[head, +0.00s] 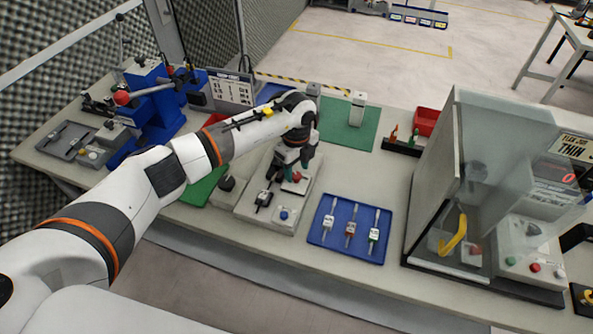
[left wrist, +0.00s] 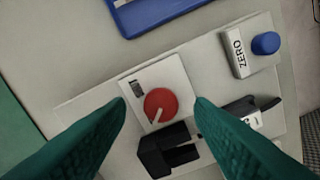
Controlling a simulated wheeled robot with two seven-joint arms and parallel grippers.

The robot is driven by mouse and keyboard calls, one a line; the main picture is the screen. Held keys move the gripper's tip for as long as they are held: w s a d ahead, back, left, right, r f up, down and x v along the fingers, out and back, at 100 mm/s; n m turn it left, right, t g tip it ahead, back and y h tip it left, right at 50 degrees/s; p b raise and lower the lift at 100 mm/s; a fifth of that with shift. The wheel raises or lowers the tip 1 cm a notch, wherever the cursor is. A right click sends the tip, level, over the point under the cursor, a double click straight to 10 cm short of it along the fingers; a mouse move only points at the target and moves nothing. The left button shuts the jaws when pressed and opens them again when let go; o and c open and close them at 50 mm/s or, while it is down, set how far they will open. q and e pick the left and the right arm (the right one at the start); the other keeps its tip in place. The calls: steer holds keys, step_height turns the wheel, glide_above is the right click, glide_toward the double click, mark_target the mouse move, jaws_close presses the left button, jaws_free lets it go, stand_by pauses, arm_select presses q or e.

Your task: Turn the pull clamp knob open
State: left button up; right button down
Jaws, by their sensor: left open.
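The pull clamp knob (left wrist: 160,105) is a round red knob with a pale pointer, on a white square plate (left wrist: 176,75). In the left wrist view it lies between and beyond my fingertips, with no contact visible. In the head view the red knob (head: 297,176) shows just below my left gripper (head: 291,172), on a pale grey base (head: 250,208). My left gripper has dark green fingers and is open and empty above the knob; its fingertips also show in the left wrist view (left wrist: 160,102). My right gripper is not in view.
A black clamp (left wrist: 170,150) sits beside the knob. A blue button (left wrist: 265,43) stands beside a ZERO label. A blue tray (head: 321,239) with several small tools lies to the right. A clear-walled enclosure (head: 440,175) stands farther right. A blue fixture (head: 158,110) stands at the left.

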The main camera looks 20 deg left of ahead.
mark_target(297, 174)
arm_select(q)
step_height(297, 174, up, 10)
steer(key=b, duration=0.3)
steer(key=shift+r, duration=0.25)
